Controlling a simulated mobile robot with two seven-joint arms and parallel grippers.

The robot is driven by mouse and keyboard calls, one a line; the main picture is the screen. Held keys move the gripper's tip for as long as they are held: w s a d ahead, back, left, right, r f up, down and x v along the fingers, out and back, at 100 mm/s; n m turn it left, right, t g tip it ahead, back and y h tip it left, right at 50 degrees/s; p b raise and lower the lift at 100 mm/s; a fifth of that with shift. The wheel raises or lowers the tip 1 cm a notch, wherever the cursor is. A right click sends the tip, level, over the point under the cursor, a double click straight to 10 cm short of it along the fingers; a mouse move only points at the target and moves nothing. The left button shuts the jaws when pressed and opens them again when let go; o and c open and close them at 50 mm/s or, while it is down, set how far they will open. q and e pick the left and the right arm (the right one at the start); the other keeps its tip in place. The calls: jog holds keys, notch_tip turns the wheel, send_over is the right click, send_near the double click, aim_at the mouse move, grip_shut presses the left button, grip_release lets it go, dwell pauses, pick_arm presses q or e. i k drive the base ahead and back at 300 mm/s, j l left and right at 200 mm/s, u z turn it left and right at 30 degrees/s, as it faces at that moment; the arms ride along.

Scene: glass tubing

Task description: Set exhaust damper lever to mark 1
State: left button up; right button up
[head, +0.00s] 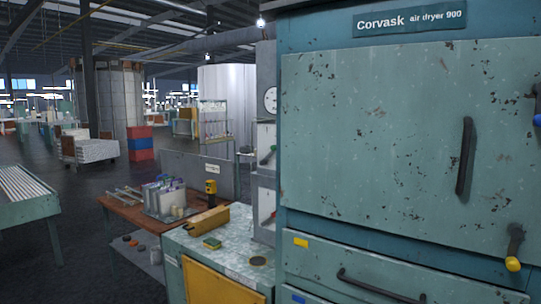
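A large teal air dryer cabinet (380,70) with chipped paint fills the right of the head view. A dark lever with a yellow knob (513,264) hangs down on its lower right front. A blue-knobbed handle (537,118) is cut off at the right edge. I cannot tell which one is the exhaust damper lever, and no mark numbers are readable. Neither gripper is in view.
A bench with a speckled top (225,240) stands against the cabinet's left side, with a brown worktable (130,212) behind it. A green-framed table (25,195) is at the far left. Dark floor (85,260) between them is open.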

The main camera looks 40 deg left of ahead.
aim_at(274, 148)
jog(key=i+j, duration=0.15)
jog(key=j, duration=0.2)
jog(key=i+j+z, duration=0.1)
jog(key=j, duration=0.3)
jog(key=i+j, duration=0.2)
jog(key=j, duration=0.15)
jog(key=i+j+z, duration=0.1)
jog(key=j, duration=0.3)
jog(key=i+j, duration=0.15)
jog(key=j, duration=0.25)
jog(key=i+z, duration=0.05)
